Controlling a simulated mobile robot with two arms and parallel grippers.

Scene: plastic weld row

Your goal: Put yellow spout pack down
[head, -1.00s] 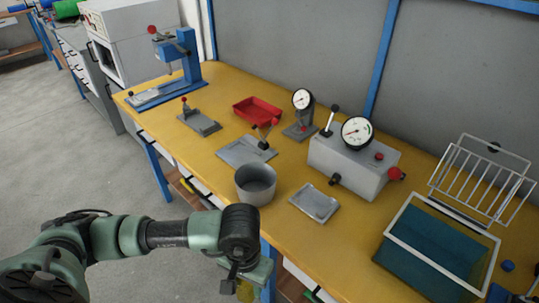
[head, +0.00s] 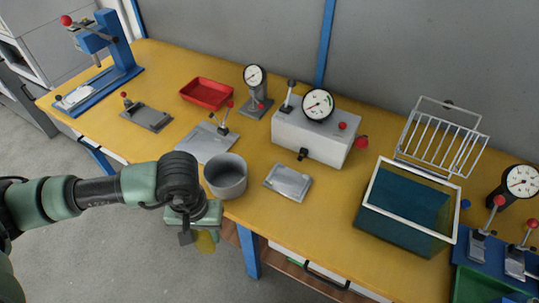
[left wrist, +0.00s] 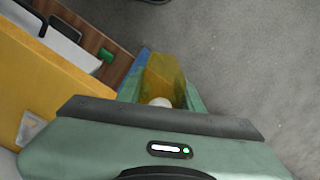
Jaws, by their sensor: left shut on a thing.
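My left gripper (head: 202,226) hangs in front of the yellow bench's front edge, beside the grey round pot. It is shut on the yellow spout pack (head: 206,241), of which only a small part shows below the jaws in the head view. In the left wrist view the yellow spout pack (left wrist: 164,82) shows between the green fingers, with a pale round spot at its near end. Grey floor lies beyond it. My right gripper is not in view.
The yellow bench (head: 240,262) holds the grey pot (head: 226,177), a grey plate (head: 288,182), a red tray (head: 207,93), a grey gauge box (head: 315,135) and a teal tank (head: 405,210) with a white rack (head: 440,140). The bench top's front middle has bare room.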

